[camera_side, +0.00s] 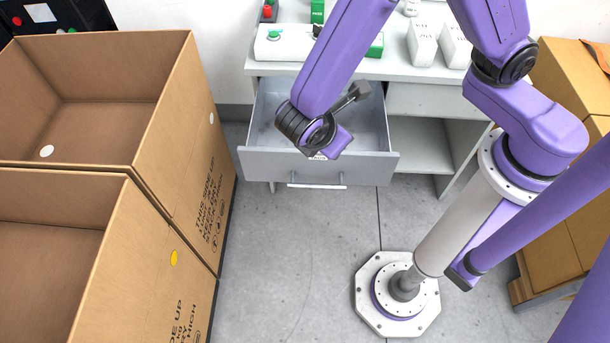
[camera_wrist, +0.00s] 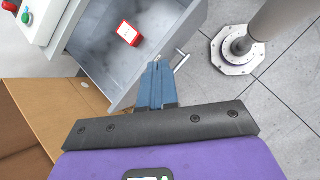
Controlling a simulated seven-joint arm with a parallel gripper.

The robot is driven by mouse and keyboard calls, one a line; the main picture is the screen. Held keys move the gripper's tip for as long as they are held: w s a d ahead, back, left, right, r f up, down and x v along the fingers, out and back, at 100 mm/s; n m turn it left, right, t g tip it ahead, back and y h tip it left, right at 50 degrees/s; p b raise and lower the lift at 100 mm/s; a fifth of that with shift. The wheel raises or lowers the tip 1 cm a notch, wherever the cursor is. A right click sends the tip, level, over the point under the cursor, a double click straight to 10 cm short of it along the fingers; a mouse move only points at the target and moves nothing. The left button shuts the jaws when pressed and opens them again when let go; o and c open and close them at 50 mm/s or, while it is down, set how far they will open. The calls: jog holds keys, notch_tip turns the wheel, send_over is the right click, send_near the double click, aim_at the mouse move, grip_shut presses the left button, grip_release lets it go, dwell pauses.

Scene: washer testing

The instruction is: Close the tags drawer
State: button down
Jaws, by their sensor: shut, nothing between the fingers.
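The grey drawer (camera_side: 270,163) under the white bench is pulled well out, with its front panel facing the open floor. A thin bar handle (camera_side: 318,186) is on that panel. In the wrist view the open drawer (camera_wrist: 92,52) holds a small red and white tag packet (camera_wrist: 127,34), and the handle (camera_wrist: 181,62) shows beside my fingertips. My gripper (camera_wrist: 157,66) is shut and empty, its blue fingertips close to the drawer's front edge. I cannot tell whether they touch it. In the side view my wrist hides part of the drawer and the fingers.
The white bench (camera_side: 398,69) carries a control box with a green button (camera_side: 273,35) and white cartons (camera_side: 422,44). Large open cardboard boxes (camera_side: 186,150) stand at the left. Cardboard boxes (camera_side: 560,75) are at the right. The grey floor (camera_side: 285,250) before the drawer is clear.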

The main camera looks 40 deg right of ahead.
jog(key=w+a+f+n+t+h, duration=0.25)
jog(key=a+f+n, duration=0.2)
jog(key=f, duration=0.65)
jog(key=n+t, duration=0.4)
jog(key=t, duration=0.1)
send_near(306, 168)
jog(key=shift+h, duration=0.35)
jog(key=x, duration=0.6)
jog(key=shift+w+f, duration=0.25)
jog(key=shift+f, duration=0.1)
